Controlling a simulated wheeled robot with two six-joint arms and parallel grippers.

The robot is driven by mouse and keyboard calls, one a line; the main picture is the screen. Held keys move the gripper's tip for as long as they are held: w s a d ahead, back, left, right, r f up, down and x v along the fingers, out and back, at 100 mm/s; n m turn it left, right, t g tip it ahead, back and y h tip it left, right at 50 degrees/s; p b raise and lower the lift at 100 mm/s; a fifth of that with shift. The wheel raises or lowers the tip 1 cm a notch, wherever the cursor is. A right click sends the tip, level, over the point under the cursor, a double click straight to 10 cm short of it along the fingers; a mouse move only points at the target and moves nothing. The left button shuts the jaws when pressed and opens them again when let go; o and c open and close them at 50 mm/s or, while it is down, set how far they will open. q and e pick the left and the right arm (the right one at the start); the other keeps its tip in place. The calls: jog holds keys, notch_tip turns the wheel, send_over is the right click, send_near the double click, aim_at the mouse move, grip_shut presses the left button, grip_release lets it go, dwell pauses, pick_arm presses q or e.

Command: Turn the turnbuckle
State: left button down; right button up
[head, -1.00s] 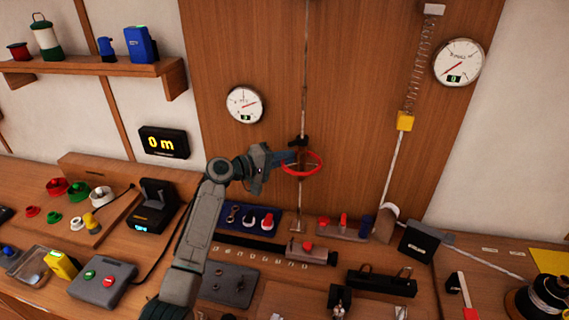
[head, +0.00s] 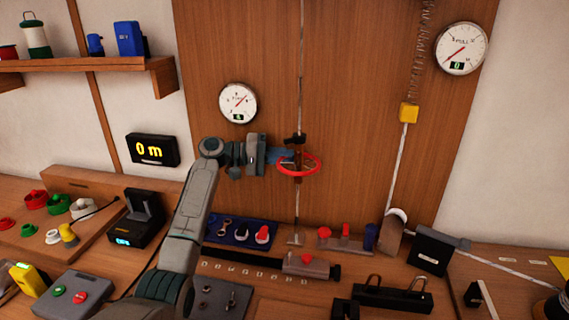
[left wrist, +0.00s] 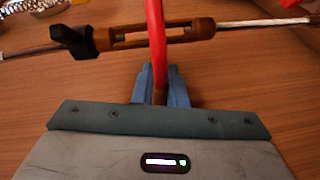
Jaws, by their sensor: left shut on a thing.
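The turnbuckle is a bronze body (left wrist: 187,32) on a line that runs up the wooden board. A red ring handle (head: 299,175) surrounds it in the head view, and a black piece (left wrist: 73,42) sits at one end of the body. My left gripper (head: 283,157) reaches in from the left, its blue fingers shut on the ring's rim. In the left wrist view, the fingers (left wrist: 160,85) close around the red rim (left wrist: 156,40), which crosses in front of the body. The gripped part of the rim is hidden between the fingers. My right gripper is not in view.
A round gauge (head: 238,103) hangs left of the line, and another (head: 462,48) hangs upper right near a spring with a yellow block (head: 409,113). A display (head: 152,149) reads 0 m. Tools and fixtures crowd the bench below. The board around the ring is clear.

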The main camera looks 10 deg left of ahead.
pick_arm(q)
jog(key=shift+f, duration=0.25)
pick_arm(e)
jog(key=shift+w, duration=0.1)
pick_arm(q)
jog(key=c, duration=1.5)
grip_release()
jog(key=shift+r, duration=0.1)
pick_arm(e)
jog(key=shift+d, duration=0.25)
